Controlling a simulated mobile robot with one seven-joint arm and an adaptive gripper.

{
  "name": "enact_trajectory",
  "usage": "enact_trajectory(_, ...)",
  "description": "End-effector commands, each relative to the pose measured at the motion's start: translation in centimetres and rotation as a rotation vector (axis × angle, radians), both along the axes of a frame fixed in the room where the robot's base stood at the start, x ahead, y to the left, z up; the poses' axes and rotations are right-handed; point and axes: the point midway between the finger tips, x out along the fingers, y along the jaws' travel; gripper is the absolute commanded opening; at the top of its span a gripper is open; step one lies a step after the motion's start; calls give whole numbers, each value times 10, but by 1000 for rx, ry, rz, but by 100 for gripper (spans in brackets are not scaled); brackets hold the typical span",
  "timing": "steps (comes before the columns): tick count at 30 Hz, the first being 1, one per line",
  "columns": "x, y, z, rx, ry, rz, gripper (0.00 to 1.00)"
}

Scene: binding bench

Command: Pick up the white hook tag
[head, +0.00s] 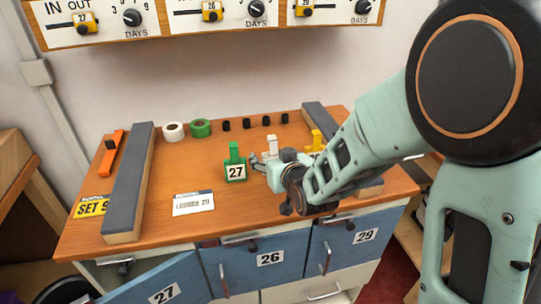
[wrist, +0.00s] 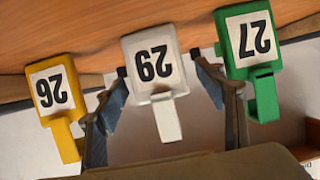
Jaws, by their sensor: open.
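The white hook tag (head: 270,146), marked 29, stands on the wooden bench between a green tag (head: 235,165) marked 27 and a yellow tag (head: 315,140). My gripper (head: 262,163) is in front of the white tag and partly hides it in the head view. In the wrist view the white tag (wrist: 154,64) appears upside down between the fingers of my open gripper (wrist: 160,72). A gap shows on both sides of it, and I cannot tell whether the fingertips reach past it. The green tag (wrist: 249,50) is close outside the right finger.
The yellow tag (wrist: 57,100), marked 26, is left of the left finger in the wrist view. Grey-topped long blocks (head: 130,180) lie at the bench sides. A label card (head: 193,202) lies at the front. The blue door marked 27 (head: 160,285) stands open below.

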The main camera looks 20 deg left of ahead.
Motion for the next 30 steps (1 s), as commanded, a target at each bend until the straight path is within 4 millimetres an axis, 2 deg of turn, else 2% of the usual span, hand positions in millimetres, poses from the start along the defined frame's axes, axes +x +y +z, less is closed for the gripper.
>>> enact_trajectory(9,-1,0,-1,0,0,0,63)
enact_trajectory(20,0,0,-1,0,0,0,24)
enact_trajectory(30,1,0,4,0,0,0,23)
